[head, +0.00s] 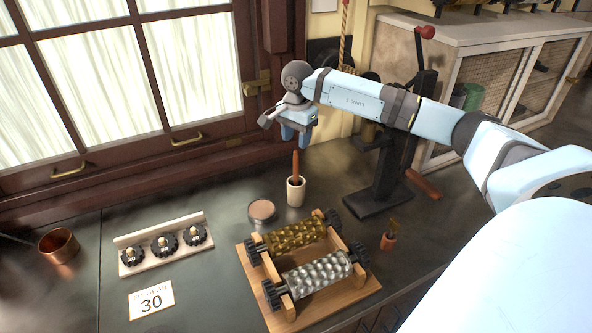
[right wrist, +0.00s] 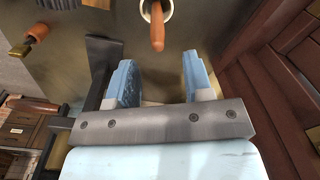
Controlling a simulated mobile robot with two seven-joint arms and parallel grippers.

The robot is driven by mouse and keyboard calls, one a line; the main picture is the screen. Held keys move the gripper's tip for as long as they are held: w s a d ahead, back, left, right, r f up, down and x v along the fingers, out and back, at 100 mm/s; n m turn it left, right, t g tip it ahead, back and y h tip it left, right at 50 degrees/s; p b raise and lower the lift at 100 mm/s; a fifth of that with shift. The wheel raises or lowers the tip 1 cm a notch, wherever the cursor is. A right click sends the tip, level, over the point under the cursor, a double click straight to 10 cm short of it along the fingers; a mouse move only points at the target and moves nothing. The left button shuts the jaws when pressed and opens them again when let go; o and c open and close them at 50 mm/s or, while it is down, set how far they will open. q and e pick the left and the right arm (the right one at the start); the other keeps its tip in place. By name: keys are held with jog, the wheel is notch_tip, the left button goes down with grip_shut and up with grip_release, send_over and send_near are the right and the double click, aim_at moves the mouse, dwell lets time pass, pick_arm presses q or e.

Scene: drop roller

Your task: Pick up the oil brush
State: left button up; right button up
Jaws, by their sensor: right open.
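The oil brush (head: 295,166) stands upright in a small cream cup (head: 296,191) on the dark worktop, with its brown handle up and its lower end hidden in the cup. My right gripper (head: 296,134) is open and empty, with blue fingers, just above the handle and apart from it. In the right wrist view the brush handle (right wrist: 157,27) lies beyond the gap between the open fingers (right wrist: 158,75), roughly centred on it. My left gripper is not in view.
A wooden stand (head: 356,292) with a gold and a silver roller sits in front. A round tin (head: 262,210) is left of the cup. A dark press (head: 386,180) stands to the right. A rack of black gears (head: 163,259) and a copper pot (head: 59,245) are at left. The window wall is close behind.

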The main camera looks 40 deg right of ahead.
aim_at(297, 156)
jog(key=shift+w+f, duration=0.1)
jog(key=shift+f, duration=0.55)
jog(key=f, duration=0.1)
jog(key=f+p, duration=0.1)
jog(key=f, duration=0.2)
jog(key=shift+s+f, duration=0.2)
jog(key=shift+s, duration=0.05)
jog(key=shift+f, duration=0.3)
grip_shut()
